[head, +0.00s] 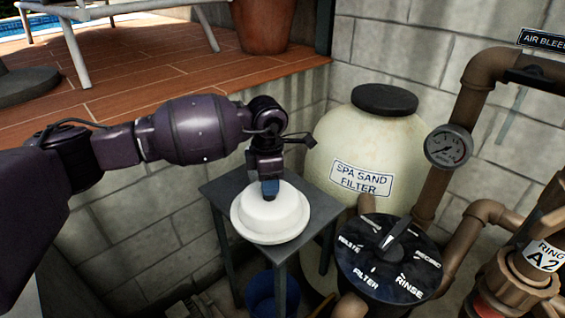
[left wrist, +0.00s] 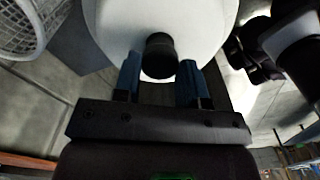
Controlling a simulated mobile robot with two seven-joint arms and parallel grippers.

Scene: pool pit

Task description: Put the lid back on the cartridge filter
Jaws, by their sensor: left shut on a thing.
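The white round lid (head: 270,222) shows in the head view over the small grey side table. My left gripper (head: 269,188) is above its middle, with blue fingertips down at the lid's top. In the left wrist view the lid (left wrist: 115,25) is a large white disc with a dark knob (left wrist: 159,56). My left gripper's blue fingers (left wrist: 160,80) are on both sides of the knob, shut on it. I cannot tell whether the lid touches the table. I cannot make out the cartridge filter body for certain. My right gripper is not in view.
The grey side table (head: 222,190) stands by the block wall. The spa sand filter (head: 335,140), a black valve head (head: 390,262) and brown pipes (head: 460,110) crowd the right. A blue bucket (head: 262,292) is below the table. A white basket (left wrist: 28,28) shows in the wrist view.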

